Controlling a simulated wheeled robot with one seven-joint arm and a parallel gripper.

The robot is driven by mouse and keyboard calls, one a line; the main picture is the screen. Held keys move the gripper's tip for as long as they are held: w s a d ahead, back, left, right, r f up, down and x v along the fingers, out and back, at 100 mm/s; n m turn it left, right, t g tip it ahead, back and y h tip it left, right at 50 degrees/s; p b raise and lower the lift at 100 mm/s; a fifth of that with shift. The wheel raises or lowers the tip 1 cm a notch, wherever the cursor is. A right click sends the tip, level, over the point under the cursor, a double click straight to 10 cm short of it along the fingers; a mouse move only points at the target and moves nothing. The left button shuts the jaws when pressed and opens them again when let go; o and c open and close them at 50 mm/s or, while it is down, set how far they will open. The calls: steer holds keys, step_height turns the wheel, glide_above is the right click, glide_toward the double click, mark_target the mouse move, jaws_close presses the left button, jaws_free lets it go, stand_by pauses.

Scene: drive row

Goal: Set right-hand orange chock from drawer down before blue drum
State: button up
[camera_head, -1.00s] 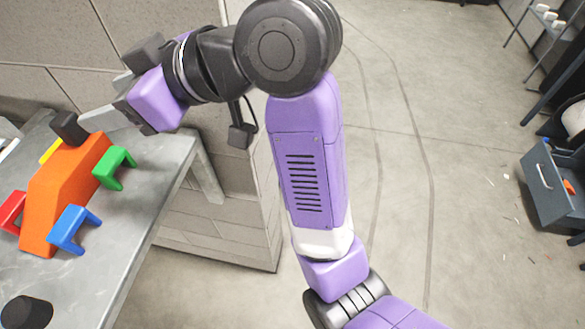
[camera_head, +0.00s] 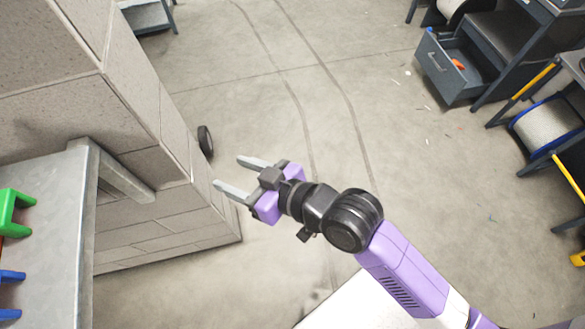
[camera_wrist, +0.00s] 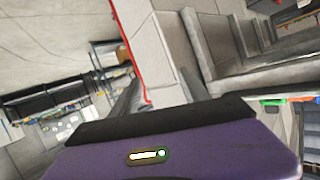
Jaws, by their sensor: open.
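An open grey drawer (camera_head: 440,75) stands out from a dark cabinet at the upper right of the head view. A small orange piece (camera_head: 458,64) shows inside it; I cannot tell one chock or two. A pale drum with a blue rim (camera_head: 548,125) stands at the right, partly behind yellow-striped rails. My gripper (camera_head: 231,174) is over open floor near a block wall, far from the drawer and drum. Its two grey fingers are apart with nothing between them. They also show in the wrist view (camera_wrist: 160,95), with no chock or drum recognisable there.
A grey bench (camera_head: 65,200) with green (camera_head: 14,210) and blue brackets is at the left, beside the block wall (camera_head: 150,140). A black wheel-like disc (camera_head: 205,141) is by the wall. The floor (camera_head: 380,150) between my gripper and the drawer is mostly clear.

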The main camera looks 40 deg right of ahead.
steer(key=s+d+m+h, duration=0.1)
steer(key=s+d+h, duration=0.1)
steer(key=s+d, duration=0.3)
steer(key=s+d+m+t+h, duration=0.1)
steer(key=s+d, duration=0.4)
steer(key=s, duration=0.8)
steer(key=shift+s+d+f+t+h, duration=0.15)
steer(key=shift+d+f+t+h, duration=0.15)
steer(key=shift+h, duration=0.5)
steer(key=shift+o, duration=0.5)
steer(key=s+r, duration=0.4)
steer(key=s, duration=0.2)
steer(key=shift+s+d+m+h, duration=0.25)
steer(key=shift+d+m+h, duration=0.05)
steer(key=shift+d+h, duration=0.15)
